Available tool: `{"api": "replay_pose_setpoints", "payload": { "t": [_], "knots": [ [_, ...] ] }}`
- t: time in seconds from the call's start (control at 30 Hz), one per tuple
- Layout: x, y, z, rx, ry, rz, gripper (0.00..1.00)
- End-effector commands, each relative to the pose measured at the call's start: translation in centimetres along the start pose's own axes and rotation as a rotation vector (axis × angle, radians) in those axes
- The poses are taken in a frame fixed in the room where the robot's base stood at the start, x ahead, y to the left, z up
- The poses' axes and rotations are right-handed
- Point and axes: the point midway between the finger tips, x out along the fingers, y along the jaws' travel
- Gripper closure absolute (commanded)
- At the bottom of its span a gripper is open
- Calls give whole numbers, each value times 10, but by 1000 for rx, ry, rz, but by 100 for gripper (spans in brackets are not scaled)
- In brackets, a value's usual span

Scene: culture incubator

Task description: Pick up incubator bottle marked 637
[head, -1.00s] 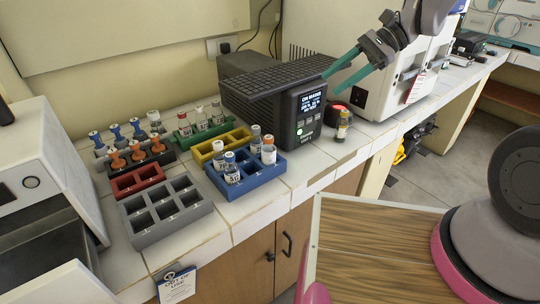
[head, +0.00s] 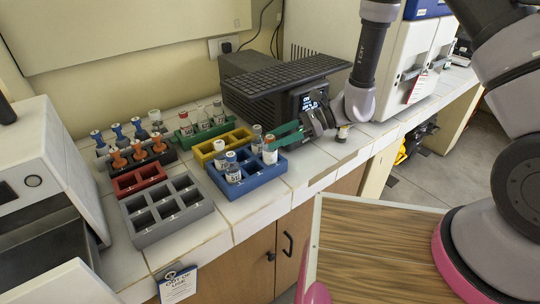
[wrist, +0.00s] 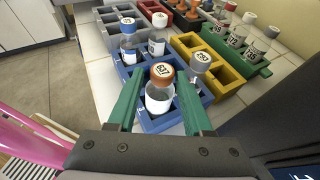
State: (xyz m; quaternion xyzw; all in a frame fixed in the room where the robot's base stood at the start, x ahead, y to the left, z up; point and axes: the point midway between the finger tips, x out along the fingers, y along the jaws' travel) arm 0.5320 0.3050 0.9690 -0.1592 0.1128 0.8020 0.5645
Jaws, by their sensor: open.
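The bottle marked 637 (wrist: 160,98) has an orange-brown cap with the number on top and a white label. It stands upright in the blue rack (wrist: 150,125); in the head view the bottle (head: 270,153) is at the right end of the blue rack (head: 262,178). My gripper (wrist: 159,78) is open, with one green finger on each side of the bottle in the wrist view. In the head view my gripper (head: 273,141) reaches in from the right at about cap height. I cannot tell whether either finger touches the bottle.
Near it stand a grey-capped bottle (wrist: 200,65), a blue-capped bottle (wrist: 128,40) and a white-capped bottle (wrist: 158,35). Yellow (head: 207,152), green, red and grey (head: 150,235) racks surround the blue one. A dark device (head: 290,95) stands behind my gripper.

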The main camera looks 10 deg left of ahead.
Motion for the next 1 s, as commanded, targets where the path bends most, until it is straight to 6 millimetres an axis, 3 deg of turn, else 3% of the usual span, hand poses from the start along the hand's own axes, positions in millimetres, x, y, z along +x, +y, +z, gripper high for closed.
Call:
{"api": "replay_pose_setpoints", "payload": {
  "t": [0.4,0.67,0.7,0.8,0.83,1.0],
  "knots": [
    [50,-2,-2,-1,1,1,50],
    [54,-3,-2,0,0,-1,50],
    [53,-3,-2,-1,0,-1,53],
    [53,-3,-2,-1,0,-1,92],
    [53,-3,-2,-1,0,-1,100],
    [53,-3,-2,-1,0,-1,100]
  ]
}}
